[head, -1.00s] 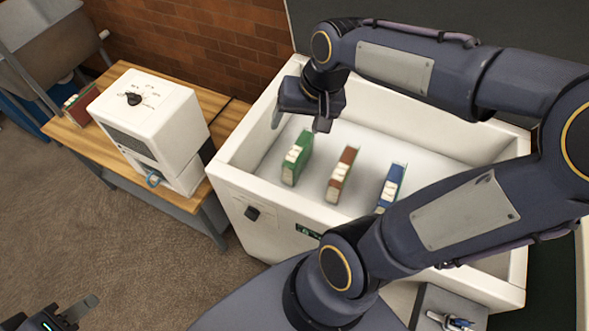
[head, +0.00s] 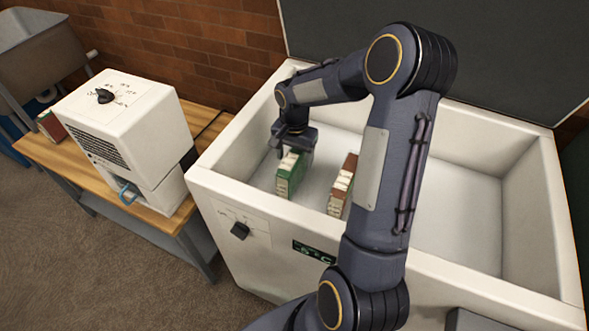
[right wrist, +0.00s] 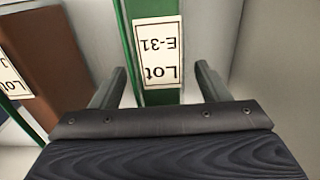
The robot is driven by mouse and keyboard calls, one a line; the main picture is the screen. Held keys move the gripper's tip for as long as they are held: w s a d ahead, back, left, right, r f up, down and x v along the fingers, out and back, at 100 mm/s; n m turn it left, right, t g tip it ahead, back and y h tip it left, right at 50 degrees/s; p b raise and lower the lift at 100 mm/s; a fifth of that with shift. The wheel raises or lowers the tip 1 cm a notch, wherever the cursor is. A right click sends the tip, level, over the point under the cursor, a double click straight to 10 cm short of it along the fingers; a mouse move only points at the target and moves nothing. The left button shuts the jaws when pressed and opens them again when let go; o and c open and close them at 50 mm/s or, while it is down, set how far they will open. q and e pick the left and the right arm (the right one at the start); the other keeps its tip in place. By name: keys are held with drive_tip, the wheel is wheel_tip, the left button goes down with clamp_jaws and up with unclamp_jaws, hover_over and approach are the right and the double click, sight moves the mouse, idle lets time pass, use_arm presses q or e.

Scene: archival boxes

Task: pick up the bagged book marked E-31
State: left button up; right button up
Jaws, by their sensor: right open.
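The book marked E-31 is the green one with a white label reading Lot E-31 (right wrist: 158,50) in the right wrist view. In the head view the green book (head: 287,182) stands upright inside the white chest, at its left end. My right gripper (head: 291,146) is directly over this book. In the right wrist view the open fingers of my right gripper (right wrist: 161,78) lie on either side of the label, with a gap showing on each side. I cannot tell how far down the fingers reach. My left gripper is out of view.
A brown-red book (head: 342,184) stands to the right of the green one, and in the right wrist view it (right wrist: 78,50) lies to the left. The white chest's walls (head: 208,171) surround them. A white machine (head: 125,120) stands on a wooden table (head: 75,172).

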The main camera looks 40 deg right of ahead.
drive_tip(key=shift+f, duration=0.95)
drive_tip(key=shift+c, duration=0.3)
drive_tip(key=shift+r, duration=0.1)
drive_tip(key=c, duration=1.4)
